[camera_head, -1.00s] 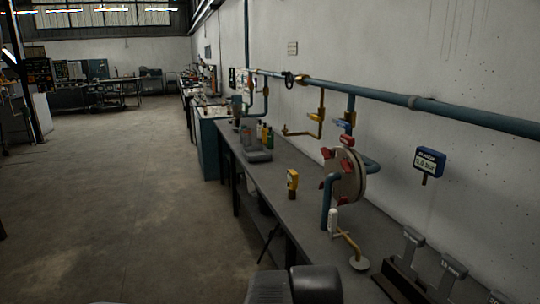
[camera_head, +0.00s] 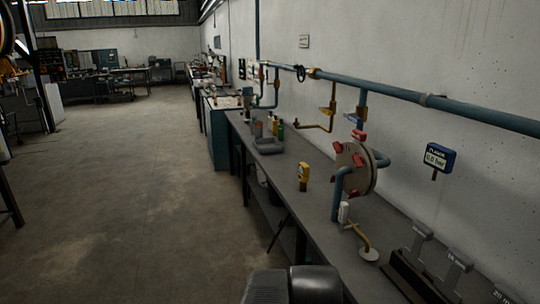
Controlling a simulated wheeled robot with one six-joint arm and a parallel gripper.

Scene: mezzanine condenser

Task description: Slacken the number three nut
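A round beige end cover (camera_head: 350,170) with several red nuts stands above the bench, joined to blue pipes. No numbers can be read on the nuts, so I cannot tell which is number three. A rack (camera_head: 405,277) at the lower right holds grey pieces with size labels, partly cut off by the frame. My gripper is not in view. Only a dark part of my own body shows at the bottom edge.
The long grey bench (camera_head: 290,185) runs along the right wall. A blue digital gauge (camera_head: 440,158) is near the wall. The floor to the left is open.

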